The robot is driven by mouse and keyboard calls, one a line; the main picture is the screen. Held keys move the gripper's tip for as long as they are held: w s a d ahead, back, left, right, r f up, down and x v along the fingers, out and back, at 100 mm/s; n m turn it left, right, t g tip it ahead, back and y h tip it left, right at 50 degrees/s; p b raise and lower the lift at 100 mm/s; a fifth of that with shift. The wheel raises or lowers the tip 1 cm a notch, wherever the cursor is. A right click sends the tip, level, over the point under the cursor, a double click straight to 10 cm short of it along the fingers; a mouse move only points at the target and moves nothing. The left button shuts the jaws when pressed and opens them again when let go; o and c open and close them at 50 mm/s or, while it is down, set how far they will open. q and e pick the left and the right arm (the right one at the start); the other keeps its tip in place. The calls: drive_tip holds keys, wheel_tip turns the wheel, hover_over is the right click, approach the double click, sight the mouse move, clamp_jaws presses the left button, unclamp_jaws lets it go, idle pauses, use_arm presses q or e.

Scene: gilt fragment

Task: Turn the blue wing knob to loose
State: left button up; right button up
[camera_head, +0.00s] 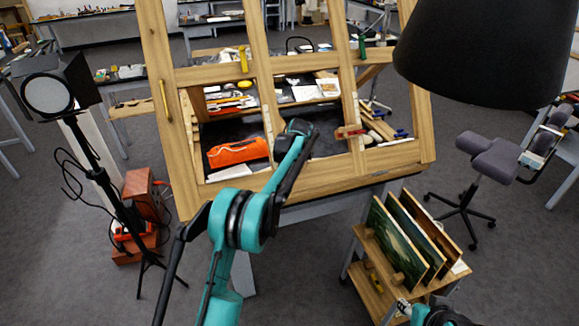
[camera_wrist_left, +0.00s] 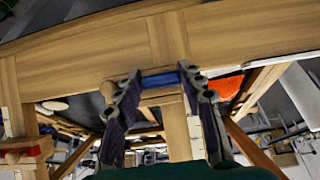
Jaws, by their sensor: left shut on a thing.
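The blue wing knob (camera_wrist_left: 160,79) shows in the left wrist view as a short blue bar in front of the wooden frame. My left gripper (camera_wrist_left: 161,75) has a finger on each side of it and is shut on it. In the head view the left arm reaches up to the lower part of the wooden easel frame (camera_head: 300,188). There, my arm hides the knob and the fingertips. How far the knob is turned cannot be told. Only a teal and black part of my right arm shows at the bottom edge; its gripper is out of view.
A small rack with panels (camera_head: 396,240) stands at lower right. A studio lamp (camera_head: 50,88) stands at left, a black shade (camera_head: 490,50) hangs upper right, and a chair (camera_head: 490,158) is at right.

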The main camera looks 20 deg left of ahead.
use_arm(q)
drive_tip(key=o, duration=1.1)
drive_tip(key=shift+o, duration=0.2)
drive_tip(key=v, duration=1.2)
drive_tip(key=shift+w, duration=0.1)
